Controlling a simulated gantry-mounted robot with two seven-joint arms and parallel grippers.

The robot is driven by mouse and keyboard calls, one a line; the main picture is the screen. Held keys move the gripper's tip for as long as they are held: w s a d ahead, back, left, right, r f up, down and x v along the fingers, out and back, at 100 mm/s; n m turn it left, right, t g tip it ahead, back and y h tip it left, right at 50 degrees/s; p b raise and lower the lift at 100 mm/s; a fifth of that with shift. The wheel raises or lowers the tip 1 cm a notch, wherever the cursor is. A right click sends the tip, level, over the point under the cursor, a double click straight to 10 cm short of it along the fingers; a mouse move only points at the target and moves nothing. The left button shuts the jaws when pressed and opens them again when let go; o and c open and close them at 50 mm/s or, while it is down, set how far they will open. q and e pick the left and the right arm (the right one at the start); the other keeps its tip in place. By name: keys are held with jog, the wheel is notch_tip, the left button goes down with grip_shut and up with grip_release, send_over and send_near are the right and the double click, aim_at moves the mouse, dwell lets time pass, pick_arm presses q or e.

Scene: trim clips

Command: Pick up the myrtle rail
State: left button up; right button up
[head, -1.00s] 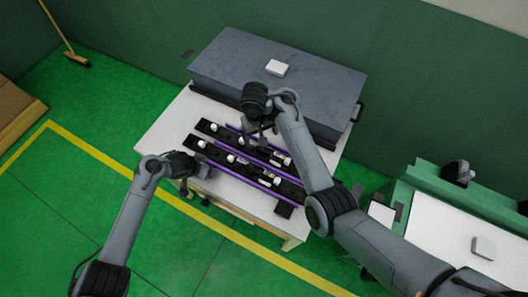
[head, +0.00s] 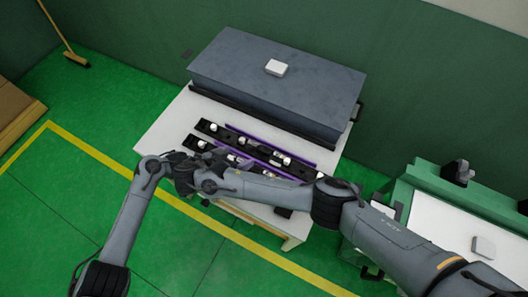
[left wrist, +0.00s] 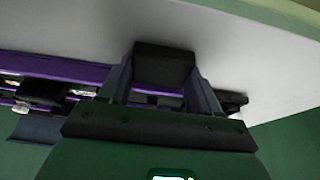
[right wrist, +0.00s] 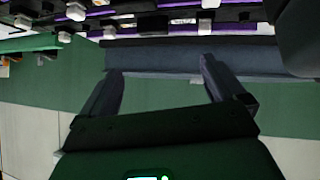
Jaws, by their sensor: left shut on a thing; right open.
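Two long purple rails lie side by side on the white table, on black strips with white and black clips; I cannot tell which is the myrtle one. The back rail (head: 265,142) shows well. The front rail (head: 234,151) is partly hidden by my right arm. My left gripper (left wrist: 163,68) is at the left end of the front rail, shut on a black block-like piece beside a purple rail (left wrist: 60,69). My right gripper (right wrist: 160,72) is open, with nothing between its fingers. In the head view it is close to my left gripper, and its fingertips are hard to make out.
A large grey box (head: 275,85) with a small white block (head: 276,68) on top stands at the table's back. Bare white tabletop (head: 165,130) shows at left. A green-framed station (head: 450,225) stands at right. My two forearms nearly meet at the table's front left.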

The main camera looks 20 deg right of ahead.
notch_tip(320, 180, down, 2)
jog(key=s+m+t, duration=0.1)
jog(key=s, duration=0.1)
jog(key=h, duration=0.1)
send_near(264, 150)
jog(key=shift+d+f+m+t, duration=0.3)
jog(key=shift+d+f+m, duration=0.1)
jog(key=shift+d+f, duration=0.35)
jog(key=shift+w+x, duration=0.25)
jog(key=shift+x, duration=2.8)
jog(key=shift+a+r, duration=0.1)
jog(key=shift+c, duration=0.5)
jog(key=c, duration=1.3)
jog(key=shift+o, duration=0.2)
jog(key=shift+r, duration=0.15)
notch_tip(264, 150, up, 10)
